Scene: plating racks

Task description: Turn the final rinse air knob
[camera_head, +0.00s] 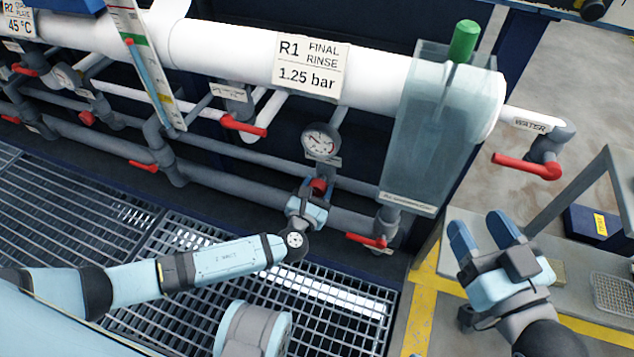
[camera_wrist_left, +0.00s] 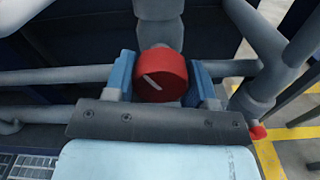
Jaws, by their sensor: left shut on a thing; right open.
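The final rinse air knob is a red round knob (camera_wrist_left: 162,76) with a white slanted line on its face. It sits on a grey vertical fitting in the left wrist view. In the head view the knob (camera_head: 319,186) shows below the round gauge (camera_head: 320,141), partly hidden by my left gripper (camera_head: 311,196). My left gripper is shut on the knob, with one blue finger on each side of it in the left wrist view (camera_wrist_left: 162,82). The white line leans from upper left to lower right. My right gripper (camera_head: 484,234) is open and empty at the right, above a grey bench.
A white pipe carries the sign R1 FINAL RINSE 1.25 bar (camera_head: 310,65). Red lever handles stand close by: one at upper left (camera_head: 243,125), one at lower right (camera_head: 367,241). A clear box (camera_head: 428,125) hangs at the right. Metal grating (camera_head: 350,300) lies below.

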